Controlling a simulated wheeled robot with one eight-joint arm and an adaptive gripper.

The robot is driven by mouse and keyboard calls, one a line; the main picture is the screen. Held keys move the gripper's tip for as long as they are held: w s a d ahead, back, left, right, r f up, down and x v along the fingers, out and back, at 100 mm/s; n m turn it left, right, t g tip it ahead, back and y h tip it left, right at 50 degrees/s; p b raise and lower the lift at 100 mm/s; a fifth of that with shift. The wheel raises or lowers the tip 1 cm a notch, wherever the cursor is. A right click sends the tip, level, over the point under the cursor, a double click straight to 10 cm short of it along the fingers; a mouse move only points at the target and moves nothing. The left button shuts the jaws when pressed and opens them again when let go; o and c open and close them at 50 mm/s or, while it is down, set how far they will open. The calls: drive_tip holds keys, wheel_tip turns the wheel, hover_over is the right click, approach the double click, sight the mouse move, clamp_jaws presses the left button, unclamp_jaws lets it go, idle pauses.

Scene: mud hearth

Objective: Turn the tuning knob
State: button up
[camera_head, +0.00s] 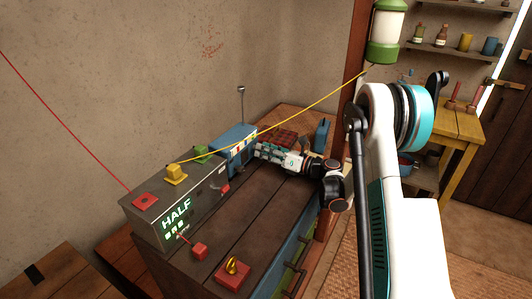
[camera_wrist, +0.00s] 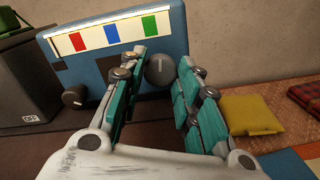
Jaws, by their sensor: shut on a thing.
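The blue radio (camera_head: 234,141) stands at the back of the dark wooden top, to the right of the grey box. In the wrist view its front (camera_wrist: 180,40) has a pale strip with red, blue and green blocks. A round grey knob (camera_wrist: 159,70) is on the right of that front, between the fingertips of my gripper (camera_wrist: 160,62), which is shut on it. A second dark knob (camera_wrist: 74,96) is at the lower left of the front, clear of my fingers. In the head view my gripper (camera_head: 268,152) reaches the radio from the right, and its fingertips hide the knob.
The grey box (camera_head: 180,205) shows "HALF" in green and has red, yellow and green blocks around it. A yellow cushion (camera_wrist: 249,115) lies right of my fingers. A green lantern (camera_head: 384,40) hangs near my arm.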

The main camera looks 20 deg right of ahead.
drive_tip(key=m+b, duration=0.1)
drive_tip(key=m, duration=0.5)
drive_tip(key=shift+m, duration=0.3)
drive_tip(key=m+b, duration=0.1)
drive_tip(key=m, duration=0.9)
drive_tip(key=shift+m+b, duration=0.35)
drive_tip(key=shift+m, duration=0.05)
drive_tip(key=m, duration=0.5)
drive_tip(key=shift+m, duration=0.4)
drive_tip(key=o, duration=1.1)
drive_tip(key=shift+c, duration=0.2)
drive_tip(key=shift+r, duration=0.1)
wheel_tip(320, 180, up, 10)
